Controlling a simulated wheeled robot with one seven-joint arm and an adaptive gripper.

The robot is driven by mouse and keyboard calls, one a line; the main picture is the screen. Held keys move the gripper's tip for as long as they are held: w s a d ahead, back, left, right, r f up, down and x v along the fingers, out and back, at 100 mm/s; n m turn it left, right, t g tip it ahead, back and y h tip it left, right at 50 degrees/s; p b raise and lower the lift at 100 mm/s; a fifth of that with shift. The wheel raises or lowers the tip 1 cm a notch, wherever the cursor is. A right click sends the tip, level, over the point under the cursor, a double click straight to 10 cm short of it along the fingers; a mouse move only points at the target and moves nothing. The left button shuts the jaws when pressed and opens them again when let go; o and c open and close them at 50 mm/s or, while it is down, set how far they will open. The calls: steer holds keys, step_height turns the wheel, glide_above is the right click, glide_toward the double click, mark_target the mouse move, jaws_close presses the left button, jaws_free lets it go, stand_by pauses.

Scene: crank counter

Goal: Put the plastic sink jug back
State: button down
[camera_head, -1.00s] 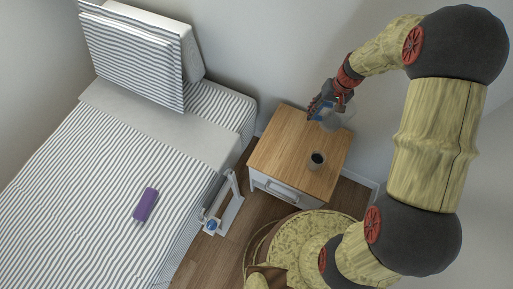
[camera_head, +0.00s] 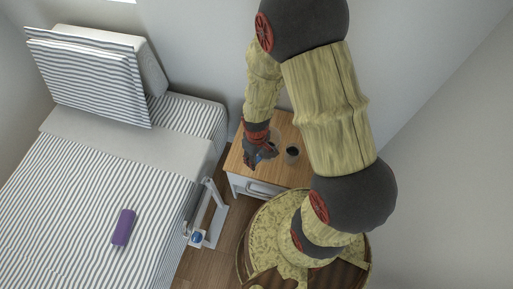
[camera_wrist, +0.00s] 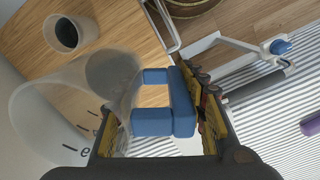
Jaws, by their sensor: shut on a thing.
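The sink jug is a clear, see-through jug (camera_wrist: 50,100) with dark markings and a blue handle (camera_wrist: 180,105). My gripper (camera_wrist: 165,88) is shut on the blue handle, with one finger on each side of it. In the head view my gripper (camera_head: 262,160) hangs over the front left part of the wooden bedside table (camera_head: 291,128). There the arm hides most of the jug, and only a little blue shows. I cannot tell the gap between the jug's base and anything below it.
A cup with dark contents (camera_head: 292,153) stands on the table, close to the jug. A white bed crank with a blue knob (camera_head: 196,238) juts out between the table and the striped bed (camera_head: 80,215). A purple roll (camera_head: 123,228) lies on the bed.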

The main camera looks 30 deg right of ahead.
steer(key=shift+n, duration=0.3)
steer(key=w+f+b, duration=0.1)
steer(key=w+f, duration=0.2)
steer(key=w+d+f+b, duration=0.1)
steer(key=w+f+b, duration=0.1)
steer(key=w+f, duration=0.2)
steer(key=w+f+b, duration=0.2)
steer(key=w+f, duration=0.1)
steer(key=shift+w+d+f, duration=0.25)
steer(key=shift+f, duration=0.15)
steer(key=shift+w+f+b, duration=0.15)
steer(key=shift+f+b, duration=0.45)
steer(key=shift+f, duration=0.25)
steer(key=shift+w+f+b, duration=0.1)
steer(key=shift+f+b, duration=0.45)
steer(key=shift+f, duration=0.3)
steer(key=shift+f, duration=0.15)
steer(key=c, duration=1.1)
jaws_free()
steer(key=shift+o, duration=0.2)
